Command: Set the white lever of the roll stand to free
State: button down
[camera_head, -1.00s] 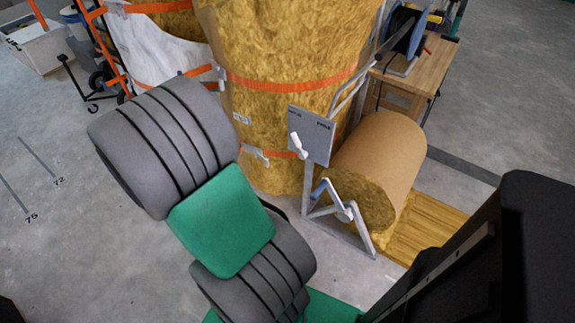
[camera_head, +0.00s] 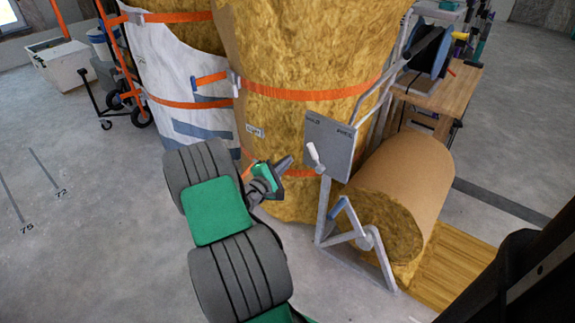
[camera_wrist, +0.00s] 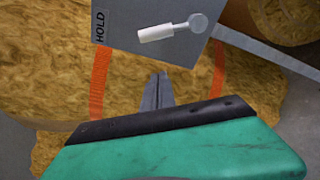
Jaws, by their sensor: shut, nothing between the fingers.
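The white lever (camera_head: 314,157) sits on a grey plate (camera_head: 338,143) at the front of the roll stand (camera_head: 327,214). The plate carries the words HOLD at left and FREE at right. The lever's handle tilts up and left from its pivot, toward the HOLD side. In the wrist view the lever (camera_wrist: 160,33) lies with its handle toward the HOLD word; the FREE word is out of that view. My gripper (camera_head: 287,163) is shut and empty, just left of the plate and apart from the lever. In the wrist view its fingertips (camera_wrist: 159,76) are below the lever.
A brown-wrapped roll (camera_head: 408,180) lies in the stand. Tall yellow wool rolls (camera_head: 290,60) with orange straps stand close behind my gripper. A wooden bench (camera_head: 445,92) with a blue reel is at the back right. The floor at left is open.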

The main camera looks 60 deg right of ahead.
aim_at(314, 155)
jog(key=s+d+r+b, duration=0.1)
jog(key=s+d+b, duration=0.1)
jog(key=d, duration=0.3)
jog(key=shift+s+d+r, duration=0.2)
jog(key=shift+s+r, duration=0.05)
jog(key=shift+s, duration=0.5)
jog(key=shift+s, duration=0.2)
